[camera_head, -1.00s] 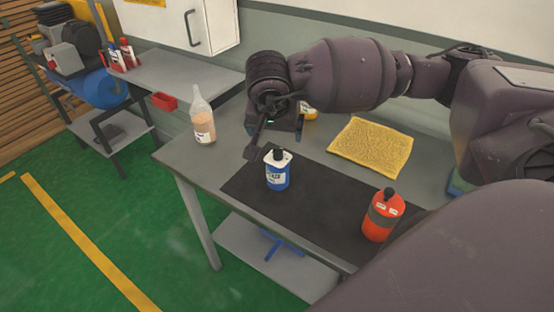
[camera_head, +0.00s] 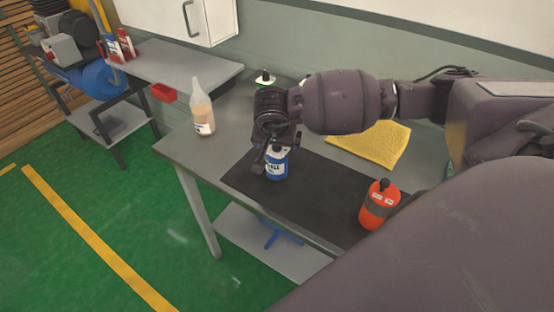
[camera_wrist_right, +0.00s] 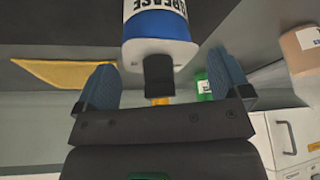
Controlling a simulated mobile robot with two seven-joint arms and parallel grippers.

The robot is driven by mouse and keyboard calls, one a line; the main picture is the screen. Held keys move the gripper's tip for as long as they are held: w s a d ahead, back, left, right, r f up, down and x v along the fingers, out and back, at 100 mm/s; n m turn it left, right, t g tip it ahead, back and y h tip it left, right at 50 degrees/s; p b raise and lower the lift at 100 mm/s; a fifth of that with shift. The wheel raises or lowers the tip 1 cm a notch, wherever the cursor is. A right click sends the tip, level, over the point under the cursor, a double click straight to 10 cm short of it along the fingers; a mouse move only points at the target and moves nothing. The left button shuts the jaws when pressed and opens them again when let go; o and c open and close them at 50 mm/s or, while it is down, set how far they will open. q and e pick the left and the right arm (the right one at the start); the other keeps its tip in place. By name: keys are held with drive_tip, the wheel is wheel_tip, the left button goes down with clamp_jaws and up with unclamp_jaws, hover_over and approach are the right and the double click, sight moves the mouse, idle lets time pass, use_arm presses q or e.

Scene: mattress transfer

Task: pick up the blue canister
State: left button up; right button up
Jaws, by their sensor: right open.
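The blue canister (camera_head: 277,164), with a white label and dark cap, stands upright on the black mat (camera_head: 315,197). My right gripper (camera_head: 273,152) is right over it, and the hand hides part of its top. In the right wrist view the canister (camera_wrist_right: 160,25) shows with its dark cap pointing toward the gripper. The two blue fingers of my right gripper (camera_wrist_right: 160,85) are spread apart, one on each side of the cap. I cannot tell whether a finger touches it. My left gripper is not in view.
A red canister (camera_head: 379,206) stands on the mat's right part. A clear bottle (camera_head: 201,108) stands at the table's left, a yellow cloth (camera_head: 375,143) lies behind the mat, and a white-topped container (camera_head: 264,79) stands at the back. The mat's middle is clear.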

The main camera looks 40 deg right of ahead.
drive_tip(key=shift+f, duration=0.2)
drive_tip(key=c, duration=1.5)
drive_tip(key=shift+w+r, duration=0.1)
drive_tip(key=shift+c, duration=0.2)
